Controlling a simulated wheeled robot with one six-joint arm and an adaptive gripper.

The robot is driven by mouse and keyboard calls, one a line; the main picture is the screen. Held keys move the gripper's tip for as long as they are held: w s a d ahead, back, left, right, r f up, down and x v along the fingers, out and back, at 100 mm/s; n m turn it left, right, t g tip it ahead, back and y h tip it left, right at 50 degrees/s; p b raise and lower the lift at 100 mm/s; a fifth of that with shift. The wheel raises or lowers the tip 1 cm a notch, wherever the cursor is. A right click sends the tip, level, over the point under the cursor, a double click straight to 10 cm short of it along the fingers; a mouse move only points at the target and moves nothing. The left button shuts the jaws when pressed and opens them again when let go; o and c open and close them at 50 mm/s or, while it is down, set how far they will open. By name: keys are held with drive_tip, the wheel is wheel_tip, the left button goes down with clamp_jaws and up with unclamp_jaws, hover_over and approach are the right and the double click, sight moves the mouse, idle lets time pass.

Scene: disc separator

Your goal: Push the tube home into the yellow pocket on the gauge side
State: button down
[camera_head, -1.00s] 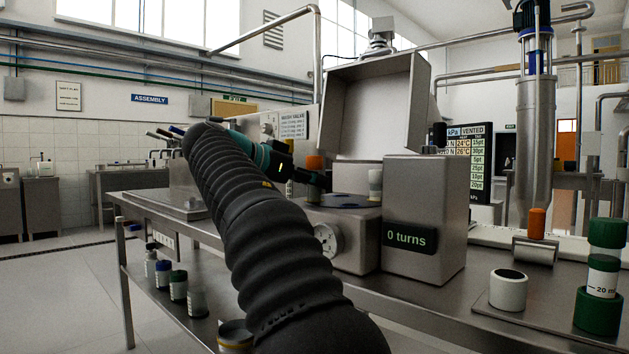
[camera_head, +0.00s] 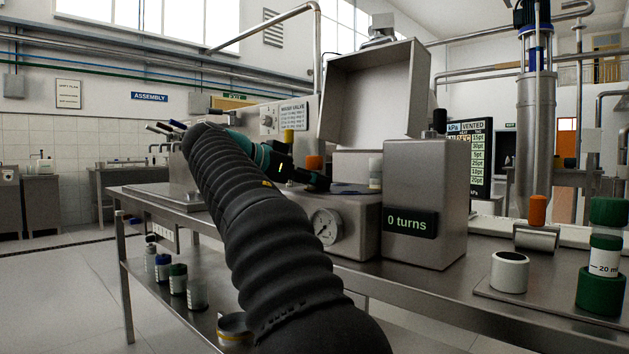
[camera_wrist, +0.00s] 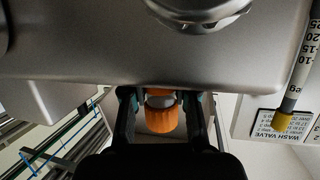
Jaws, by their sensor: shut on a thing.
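The tube in my gripper shows its orange cap (camera_head: 314,162), upright just above the separator deck in the head view. In the wrist view the cap (camera_wrist: 161,113) sits between my two dark fingers. My gripper (camera_head: 322,181) is shut on this tube beside the cap. The tube's lower part is hidden by my gripper and the deck. The round gauge (camera_head: 326,226) is on the separator's front, below the gripper. I cannot make out the yellow pocket, or how deep the tube sits. A pale tube (camera_head: 375,173) stands upright on the deck to the right.
The separator's lid (camera_head: 372,92) is raised behind. The grey "0 turns" box (camera_head: 424,190) stands close on the right. A yellow-capped tube (camera_head: 289,137) is behind my gripper. Another orange cap (camera_head: 538,210) is in a holder at the far right. Bench steel between is partly clear.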

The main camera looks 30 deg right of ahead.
drive_tip(key=c, duration=0.8)
unclamp_jaws()
drive_tip(key=a+r+p, duration=0.1)
drive_tip(key=a+r, duration=0.1)
drive_tip(key=a, duration=0.1)
drive_tip(key=s+a+r+p, duration=0.1)
drive_tip(key=a+r+p, duration=0.1)
drive_tip(key=a+r, duration=0.1)
drive_tip(key=a+r+p, duration=0.1)
drive_tip(key=a+r, duration=0.1)
drive_tip(key=a, duration=0.3)
drive_tip(key=shift+s+a+r, duration=0.15)
drive_tip(key=shift+a+r, duration=0.05)
drive_tip(key=shift+r, duration=0.15)
